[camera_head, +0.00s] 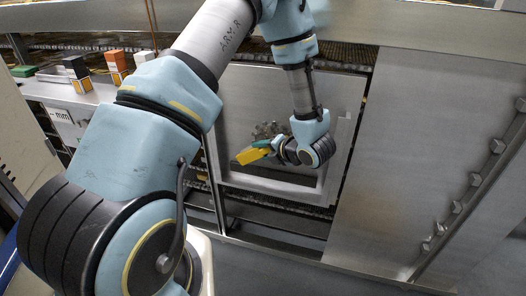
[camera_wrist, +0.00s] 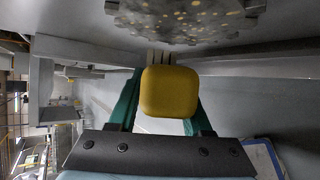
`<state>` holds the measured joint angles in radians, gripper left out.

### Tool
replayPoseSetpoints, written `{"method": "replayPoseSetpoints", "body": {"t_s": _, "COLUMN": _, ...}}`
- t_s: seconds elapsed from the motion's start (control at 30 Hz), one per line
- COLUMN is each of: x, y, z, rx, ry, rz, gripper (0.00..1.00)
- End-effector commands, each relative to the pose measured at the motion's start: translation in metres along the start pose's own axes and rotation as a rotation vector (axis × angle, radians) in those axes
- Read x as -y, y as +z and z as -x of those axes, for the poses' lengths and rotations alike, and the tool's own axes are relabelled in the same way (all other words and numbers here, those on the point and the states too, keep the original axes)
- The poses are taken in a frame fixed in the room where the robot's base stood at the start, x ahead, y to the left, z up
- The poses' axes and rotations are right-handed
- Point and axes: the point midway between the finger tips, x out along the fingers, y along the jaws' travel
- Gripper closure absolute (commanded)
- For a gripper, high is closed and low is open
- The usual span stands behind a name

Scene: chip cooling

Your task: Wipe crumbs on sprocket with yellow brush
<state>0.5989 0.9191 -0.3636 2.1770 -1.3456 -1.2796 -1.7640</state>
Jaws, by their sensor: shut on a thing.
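The yellow brush (camera_head: 250,156) is held in my gripper (camera_head: 262,146) in front of the opening in the metal housing. In the wrist view the brush's yellow block (camera_wrist: 170,92) sits between the green fingers of my gripper (camera_wrist: 160,95), with short bristles above it. The sprocket (camera_head: 268,130) is a grey toothed disc inside the opening, partly hidden by my gripper and the brush. In the wrist view the sprocket (camera_wrist: 180,20) is at the top, with many yellowish crumbs on its face. The bristle tips appear close below the sprocket's edge; I cannot tell whether they touch it.
A metal frame (camera_head: 345,150) surrounds the opening, with a dark lower ledge beneath. A smooth metal panel (camera_head: 420,140) stands at the right.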

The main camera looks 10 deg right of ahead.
Motion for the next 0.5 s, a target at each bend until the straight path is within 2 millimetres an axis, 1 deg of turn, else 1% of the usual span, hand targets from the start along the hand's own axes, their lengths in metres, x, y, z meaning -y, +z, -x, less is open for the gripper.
{"method": "replayPoseSetpoints", "body": {"t_s": 0.5, "x": -0.0001, "y": 0.0072, "z": -0.0042, "rx": 0.000, "ry": 0.001, "rz": 0.001, "gripper": 1.00}}
